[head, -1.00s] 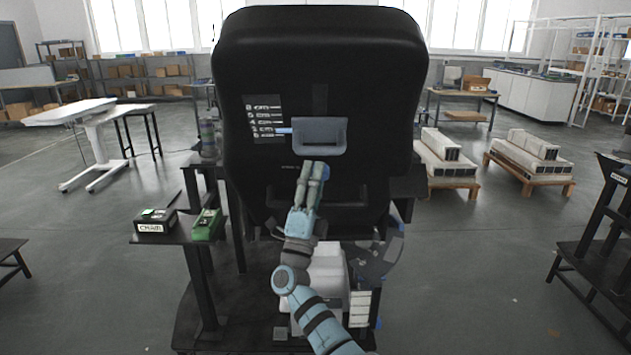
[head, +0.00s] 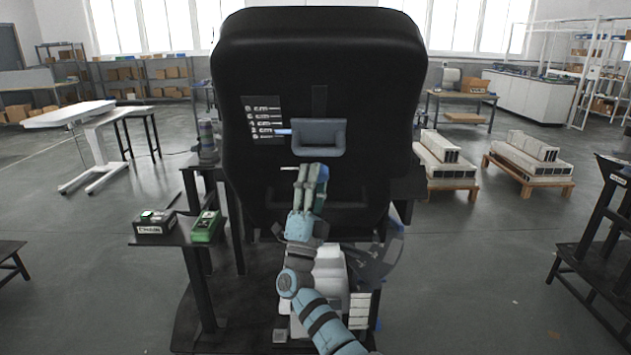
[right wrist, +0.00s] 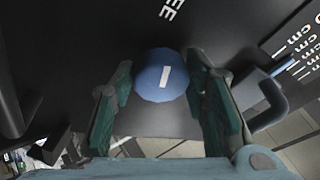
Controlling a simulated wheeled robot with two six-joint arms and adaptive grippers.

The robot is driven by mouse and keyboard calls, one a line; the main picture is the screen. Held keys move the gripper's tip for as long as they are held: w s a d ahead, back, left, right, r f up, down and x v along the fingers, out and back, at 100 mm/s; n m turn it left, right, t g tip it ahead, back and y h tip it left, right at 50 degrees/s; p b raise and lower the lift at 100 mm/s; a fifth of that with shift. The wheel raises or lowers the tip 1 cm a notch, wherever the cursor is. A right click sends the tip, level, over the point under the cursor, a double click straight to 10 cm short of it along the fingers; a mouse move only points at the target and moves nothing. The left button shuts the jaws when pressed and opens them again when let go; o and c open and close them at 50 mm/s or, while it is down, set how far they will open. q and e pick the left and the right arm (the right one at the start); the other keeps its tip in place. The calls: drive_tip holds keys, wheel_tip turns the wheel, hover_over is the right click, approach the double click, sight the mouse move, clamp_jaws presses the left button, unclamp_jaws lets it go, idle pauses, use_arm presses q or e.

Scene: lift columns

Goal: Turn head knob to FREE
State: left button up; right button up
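The head knob is a round blue knob (right wrist: 150,82) with a short white mark, on the black back of the tall headrest panel (head: 375,80). In the right wrist view the mark is slightly tilted, and white letters ending in "EE" (right wrist: 172,9) show above the knob. My right gripper (right wrist: 160,68) is open, with one finger on each side of the knob; small gaps seem to show, and contact is unclear. In the head view my right gripper (head: 310,172) is in front of the panel and hides most of the knob. My left gripper is out of view.
A grey handle (head: 319,150) juts out above the knob, beside a centimetre scale (head: 262,118). A side shelf (head: 176,237) at left holds a labelled black box (head: 155,228) and a green device (head: 205,227).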

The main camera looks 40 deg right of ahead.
drive_tip(key=o, duration=0.4)
drive_tip(key=shift+c, duration=0.2)
drive_tip(key=v, duration=1.2)
